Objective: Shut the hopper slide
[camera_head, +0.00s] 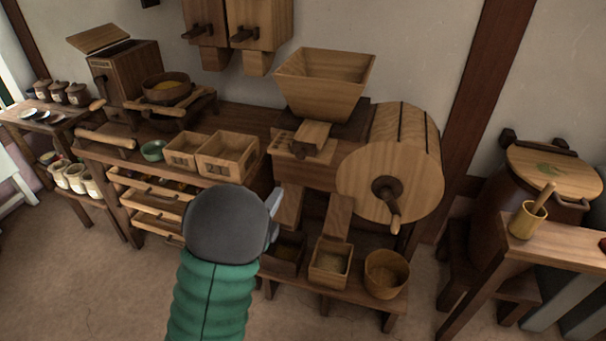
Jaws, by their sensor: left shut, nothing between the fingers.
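A wide wooden hopper (325,82) stands on the mill bench at the back, open at the top. Below its front is a small pale wooden block (312,134) on a slotted board; this looks like the slide, but I cannot tell how far it is in or out. A wooden drum (390,165) with a dark hub and crank handle (393,208) sits to its right. My left gripper (275,205) is in front of the bench, below and left of the block and visually apart from it. Its fingers are shut and empty, partly hidden behind the dark wrist. My right gripper is out of view.
Two wall bins (262,22) with dark handles hang above. Open wooden boxes (227,156) and a green bowl (152,151) stand left of the mill. A box (329,264) and a round tub (386,274) sit on the low shelf. A table (560,244) stands at right.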

